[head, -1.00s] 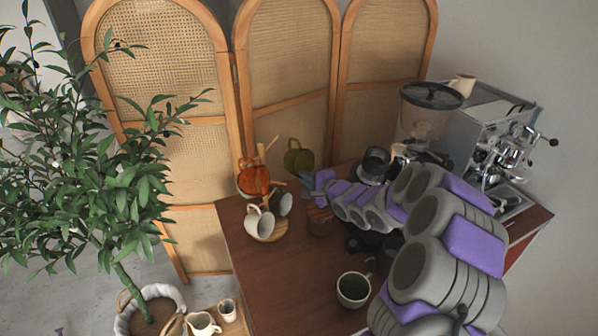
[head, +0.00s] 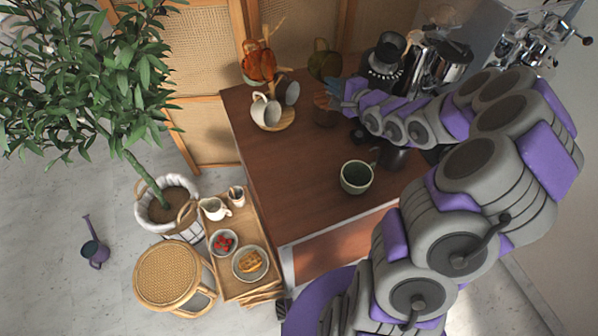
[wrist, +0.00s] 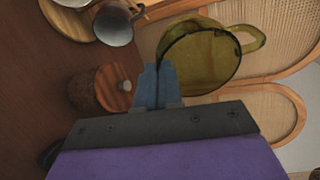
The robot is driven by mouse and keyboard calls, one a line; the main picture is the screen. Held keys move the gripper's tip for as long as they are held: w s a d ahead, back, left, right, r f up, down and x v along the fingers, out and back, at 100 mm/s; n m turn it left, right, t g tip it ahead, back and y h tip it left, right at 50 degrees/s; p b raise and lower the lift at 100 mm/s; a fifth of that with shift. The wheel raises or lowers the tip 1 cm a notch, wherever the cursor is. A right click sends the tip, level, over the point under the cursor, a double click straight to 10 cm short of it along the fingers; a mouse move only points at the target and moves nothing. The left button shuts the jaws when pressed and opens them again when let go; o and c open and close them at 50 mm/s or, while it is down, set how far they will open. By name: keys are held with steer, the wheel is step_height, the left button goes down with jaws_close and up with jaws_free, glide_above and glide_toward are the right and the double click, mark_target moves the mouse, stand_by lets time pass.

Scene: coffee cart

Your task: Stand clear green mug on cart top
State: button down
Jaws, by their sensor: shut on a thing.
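The clear green mug (head: 324,62) is see-through olive green. It is at the far edge of the cart top (head: 290,165), in front of the woven screen in the head view. My gripper (head: 338,90) is shut on it. In the wrist view the blue fingertips (wrist: 157,88) meet at the near edge of the mug (wrist: 204,62), whose handle points away to the right. I cannot tell how high its base is above the cart top.
A mug stand (head: 275,124) with white and grey mugs, an orange glass vessel (head: 259,66) and a wood-lidded jar (head: 325,116) are close by. A dark green mug (head: 356,177) stands nearer. The coffee machine (head: 515,40) is at right. The left front cart top is clear.

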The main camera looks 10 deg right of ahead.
steer(key=s+a+r+h, duration=0.1)
steer(key=a+r, duration=0.8)
steer(key=r, duration=0.2)
steer(key=shift+m+t, duration=0.3)
steer(key=shift+m, duration=0.1)
